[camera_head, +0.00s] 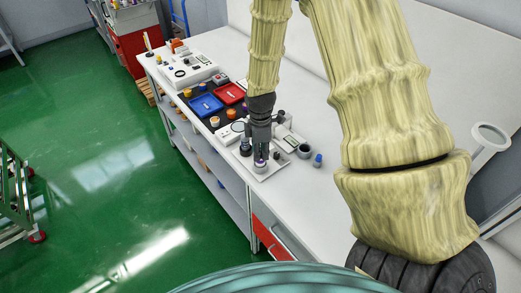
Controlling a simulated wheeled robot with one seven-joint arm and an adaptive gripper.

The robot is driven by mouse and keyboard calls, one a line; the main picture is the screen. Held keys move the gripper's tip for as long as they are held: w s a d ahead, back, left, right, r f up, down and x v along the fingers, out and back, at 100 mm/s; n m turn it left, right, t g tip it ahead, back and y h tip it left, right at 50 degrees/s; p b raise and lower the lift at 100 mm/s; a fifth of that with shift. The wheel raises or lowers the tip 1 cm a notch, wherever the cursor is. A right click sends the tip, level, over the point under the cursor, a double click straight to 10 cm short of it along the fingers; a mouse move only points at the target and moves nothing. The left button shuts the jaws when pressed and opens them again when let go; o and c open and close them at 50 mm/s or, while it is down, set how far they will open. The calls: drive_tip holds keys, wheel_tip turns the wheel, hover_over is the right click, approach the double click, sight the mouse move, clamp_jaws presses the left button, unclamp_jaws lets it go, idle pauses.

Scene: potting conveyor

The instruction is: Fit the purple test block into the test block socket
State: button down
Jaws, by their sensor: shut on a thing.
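My gripper (261,153) points down over the near part of the white workbench. It is shut on the purple test block (261,162), of which only a small purple patch shows between and below the fingertips. Right under it is a small pale round fixture, which looks like the test block socket (261,169), on a light plate (271,175). The block is directly above or at the socket's top. I cannot tell whether it touches or has entered, because the fingers hide the contact and the view is small.
A grey cup (304,152) and a blue-topped piece (318,160) stand right of my gripper. A blue tray (206,105) and a red tray (230,93) lie farther back, with orange pieces near them. The workbench (289,192) is clear toward the near right.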

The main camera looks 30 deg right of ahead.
sight(261, 155)
drive_tip(key=shift+f+b, duration=0.35)
drive_tip(key=shift+f, duration=0.4)
drive_tip(key=c, duration=1.2)
unclamp_jaws()
drive_tip(key=shift+o, duration=0.2)
wheel_tip(261, 155, up, 12)
